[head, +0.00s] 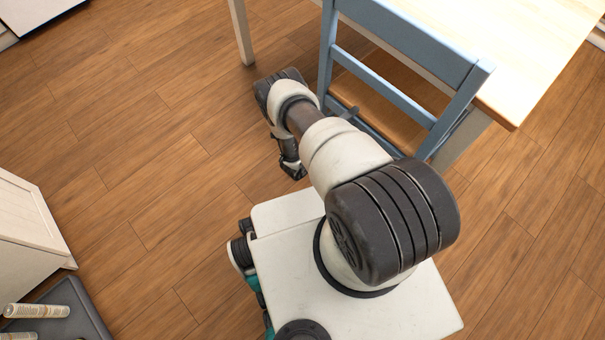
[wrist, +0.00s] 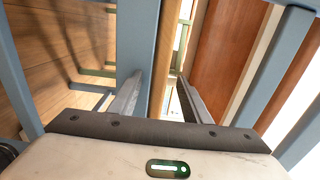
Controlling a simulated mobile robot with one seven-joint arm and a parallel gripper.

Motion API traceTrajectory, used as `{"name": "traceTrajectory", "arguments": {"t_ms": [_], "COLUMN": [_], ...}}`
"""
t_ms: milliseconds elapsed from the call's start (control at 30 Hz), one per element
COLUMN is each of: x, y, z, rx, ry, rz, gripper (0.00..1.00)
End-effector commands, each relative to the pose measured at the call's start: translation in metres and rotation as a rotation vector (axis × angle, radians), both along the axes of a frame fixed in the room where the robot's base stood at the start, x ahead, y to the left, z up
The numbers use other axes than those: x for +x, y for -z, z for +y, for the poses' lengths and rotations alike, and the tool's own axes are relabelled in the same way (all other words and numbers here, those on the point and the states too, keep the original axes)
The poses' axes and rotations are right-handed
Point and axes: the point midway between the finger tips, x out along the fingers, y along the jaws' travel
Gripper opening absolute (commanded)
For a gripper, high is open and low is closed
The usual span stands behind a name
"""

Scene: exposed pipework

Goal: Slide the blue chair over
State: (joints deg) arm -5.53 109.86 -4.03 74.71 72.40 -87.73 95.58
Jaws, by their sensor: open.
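The blue chair (head: 408,38) stands at the upper right of the head view, its slatted back towards me and its wooden seat (head: 375,108) beyond. My arm covers its lower part. In the wrist view, my gripper (wrist: 160,76) is open, its two fingers pointing in among blue chair bars (wrist: 137,35). A blue bar and a tan wooden edge show in and beyond the gap between the fingers. I cannot tell whether either finger touches the chair. In the head view my arm largely hides the fingers.
A pale wooden table (head: 530,50) stands right behind the chair, with a white leg (head: 241,32) at its left. A white cabinet (head: 28,225) and a dark tray (head: 65,310) holding tubes are at lower left. The wood floor (head: 130,130) to the left is clear.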

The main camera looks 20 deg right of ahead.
Motion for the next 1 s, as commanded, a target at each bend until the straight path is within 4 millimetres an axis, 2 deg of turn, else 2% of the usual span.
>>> {"name": "traceTrajectory", "arguments": {"t_ms": [300,467,867,967,1000], "x": [-0.02,-0.028,-0.03,-0.019,-0.009], "y": [0.0,0.0,0.0,-0.004,-0.008], "z": [0.045,0.063,0.068,0.069,0.071], "rx": [0.0,0.001,-0.001,0.016,0.032], "ry": [-0.001,-0.001,0.0,-0.008,-0.016], "rz": [0.002,0.001,0.001,0.005,0.01], "gripper": [0.44,0.44,0.44,0.44,0.44]}}
